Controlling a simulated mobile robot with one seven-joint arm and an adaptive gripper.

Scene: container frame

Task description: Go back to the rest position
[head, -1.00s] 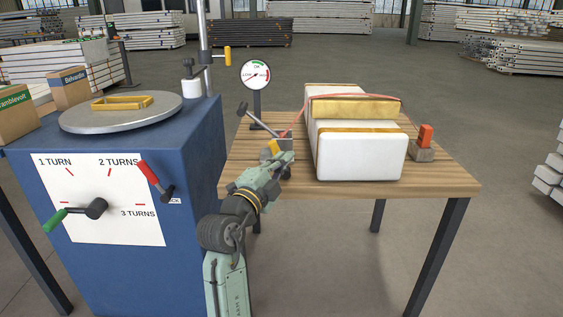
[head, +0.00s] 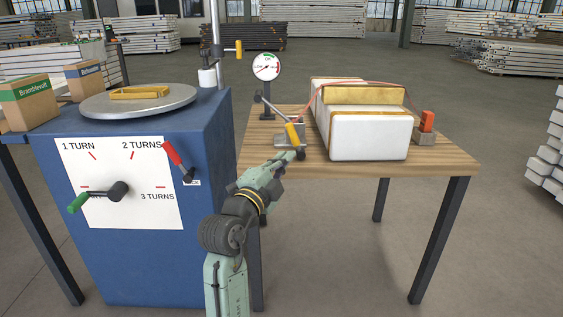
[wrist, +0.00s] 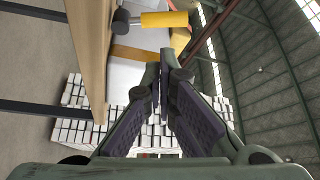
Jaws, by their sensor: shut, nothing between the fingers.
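My gripper (wrist: 160,78) is shut and empty in the wrist view, its two dark fingers together at the tips. In the head view my arm reaches up to the near left edge of the wooden table (head: 440,160), its end just below a small tensioner with a yellow handle (head: 292,134). The yellow handle also shows in the wrist view (wrist: 165,19), beyond the fingertips and apart from them. The exact fingertip outline is hard to make out in the head view.
White wrapped blocks (head: 368,138) with a strap stand on the table, an orange-topped piece (head: 427,121) to their right. A gauge (head: 267,67) stands behind the tensioner. A blue cabinet (head: 125,260) with a green-handled crank (head: 78,202) and red lever (head: 172,153) is at left.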

